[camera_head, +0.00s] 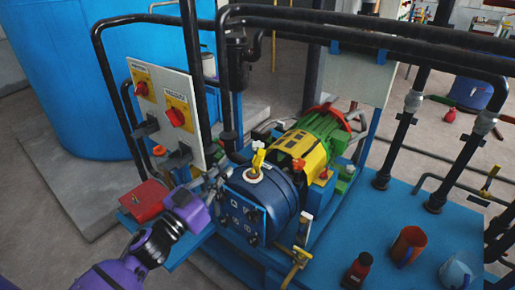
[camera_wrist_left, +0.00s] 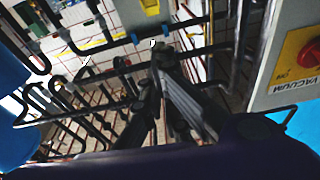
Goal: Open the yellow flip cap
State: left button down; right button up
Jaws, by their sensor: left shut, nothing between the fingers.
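The yellow flip cap (camera_head: 258,160) is small and sits on top of the blue cylindrical vessel (camera_head: 275,206), above a pale round collar. It appears to stand up at a tilt; I cannot tell whether it is open. My left gripper (camera_head: 217,176) is shut and empty, to the left of the cap and apart from it, beside the vessel's upper left side. In the left wrist view my dark fingers (camera_wrist_left: 162,58) are together, and I cannot make out the cap there. My right gripper is not in view.
A control panel with red knobs (camera_head: 170,105) stands close behind my left gripper and also shows in the left wrist view (camera_wrist_left: 295,50). Black pipes (camera_head: 330,30) arch overhead. A green and yellow motor (camera_head: 308,143) lies behind the vessel. A red box (camera_head: 145,200) sits left.

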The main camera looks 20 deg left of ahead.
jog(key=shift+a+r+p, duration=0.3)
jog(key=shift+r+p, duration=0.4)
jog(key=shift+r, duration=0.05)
pick_arm(q)
send_over(259, 157)
jog(key=s, duration=0.4)
jog(key=shift+a, duration=0.35)
jog(key=shift+w+d+f, duration=0.1)
jog(key=shift+w+f, duration=0.15)
jog(key=shift+w, duration=0.15)
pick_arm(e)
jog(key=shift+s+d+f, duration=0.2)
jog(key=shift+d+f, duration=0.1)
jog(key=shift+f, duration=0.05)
pick_arm(q)
jog(key=shift+w, duration=0.15)
